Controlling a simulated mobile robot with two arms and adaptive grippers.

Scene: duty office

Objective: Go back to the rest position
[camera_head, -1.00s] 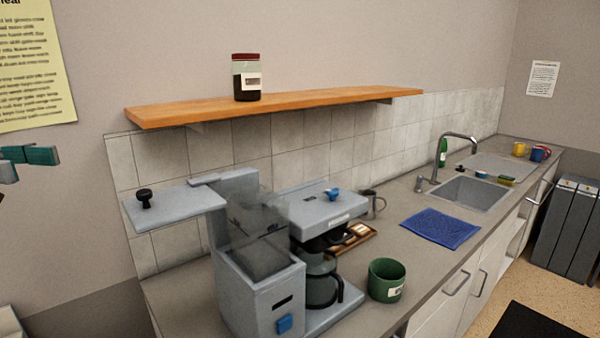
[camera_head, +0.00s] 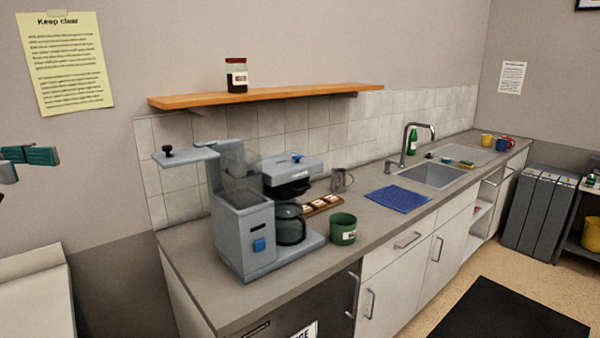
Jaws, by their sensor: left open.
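My left gripper (camera_head: 30,162) shows at the left edge of the head view, with dark teal fingers. It is open and empty, in the air in front of the wall, well apart from the counter. My right gripper is not in view. The grey coffee machine (camera_head: 243,235) stands on the near end of the counter (camera_head: 185,252), with its lid plate (camera_head: 187,156) sticking out to the left and a glass carafe (camera_head: 290,224) in it. A green mug (camera_head: 343,229) stands just right of the machine.
A wooden shelf (camera_head: 290,94) holds a dark jar (camera_head: 237,76). A blue cloth (camera_head: 398,198), a metal jug (camera_head: 341,180) and a sink (camera_head: 440,175) are along the counter. A white surface (camera_head: 32,290) is at lower left.

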